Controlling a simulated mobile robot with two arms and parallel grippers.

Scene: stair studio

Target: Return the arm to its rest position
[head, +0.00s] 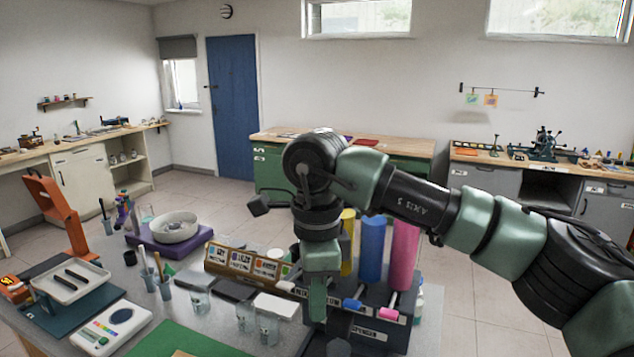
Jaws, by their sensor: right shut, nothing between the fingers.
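My right arm comes in from the right edge, bends at a dark joint above the table and points down. My right gripper (318,305) hangs from it, over the front middle of the grey worktable (205,325). Its fingers look closed together, and I see nothing held in them. The gripper covers part of the dark rack behind it; whether it touches anything there I cannot tell. My left gripper is not in view.
Yellow, blue (371,248) and pink (404,255) rolls stand beside the gripper. A labelled box (228,262), clear cups (245,317), a white bowl (175,228), a scale (112,328) and an orange stand (60,215) crowd the table. Open floor lies behind it.

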